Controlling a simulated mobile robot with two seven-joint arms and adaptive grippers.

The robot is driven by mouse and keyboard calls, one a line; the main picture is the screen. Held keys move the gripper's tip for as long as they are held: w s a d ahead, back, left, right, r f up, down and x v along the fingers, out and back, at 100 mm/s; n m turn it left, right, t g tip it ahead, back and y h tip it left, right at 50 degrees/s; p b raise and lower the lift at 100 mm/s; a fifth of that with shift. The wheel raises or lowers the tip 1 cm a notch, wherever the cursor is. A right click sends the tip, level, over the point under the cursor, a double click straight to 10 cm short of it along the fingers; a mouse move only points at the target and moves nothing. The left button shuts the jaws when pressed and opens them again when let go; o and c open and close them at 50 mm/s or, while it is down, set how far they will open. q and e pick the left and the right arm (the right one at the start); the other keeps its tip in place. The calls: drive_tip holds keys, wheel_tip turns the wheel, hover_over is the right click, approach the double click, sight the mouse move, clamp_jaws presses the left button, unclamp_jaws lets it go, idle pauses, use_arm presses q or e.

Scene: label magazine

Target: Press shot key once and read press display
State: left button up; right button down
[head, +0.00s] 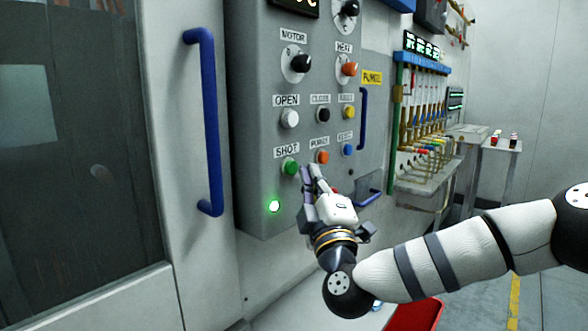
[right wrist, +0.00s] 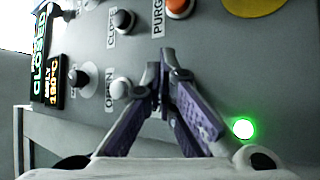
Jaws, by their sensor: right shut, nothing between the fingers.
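The green SHOT key (head: 290,168) sits low on the grey control panel (head: 255,130), under the label SHOT. My right gripper (head: 308,172) is shut and empty, with its fingertips close to the right of the key in the head view. I cannot tell whether they touch it. In the right wrist view the shut fingers (right wrist: 163,68) hide the key. A dark display (head: 292,6) is cut off at the top of the head view. In the right wrist view, a display (right wrist: 40,70) reads CLOSED sideways, beside smaller orange text. My left gripper is not in view.
A green lamp (head: 273,206) glows below the key. The white OPEN button (head: 289,119), orange PURGE button (head: 322,157) and blue button (head: 347,150) are close by. A blue door handle (head: 207,120) stands left. A rack with coloured hoses (head: 425,110) is at right.

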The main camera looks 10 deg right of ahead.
idle(0.6)
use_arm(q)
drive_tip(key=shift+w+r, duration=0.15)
use_arm(e)
drive_tip(key=shift+w+a, duration=0.25)
drive_tip(key=shift+w, duration=0.1)
drive_tip(key=shift+w+a, duration=0.3)
drive_tip(key=shift+w, duration=0.05)
idle(0.5)
use_arm(q)
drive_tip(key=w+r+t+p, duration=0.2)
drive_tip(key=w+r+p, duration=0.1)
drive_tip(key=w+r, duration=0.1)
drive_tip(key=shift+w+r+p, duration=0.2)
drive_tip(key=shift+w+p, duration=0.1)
drive_tip(key=shift+p, duration=0.05)
use_arm(e)
drive_tip(key=s+d, duration=0.4)
drive_tip(key=s, duration=0.1)
drive_tip(key=shift+s, duration=0.2)
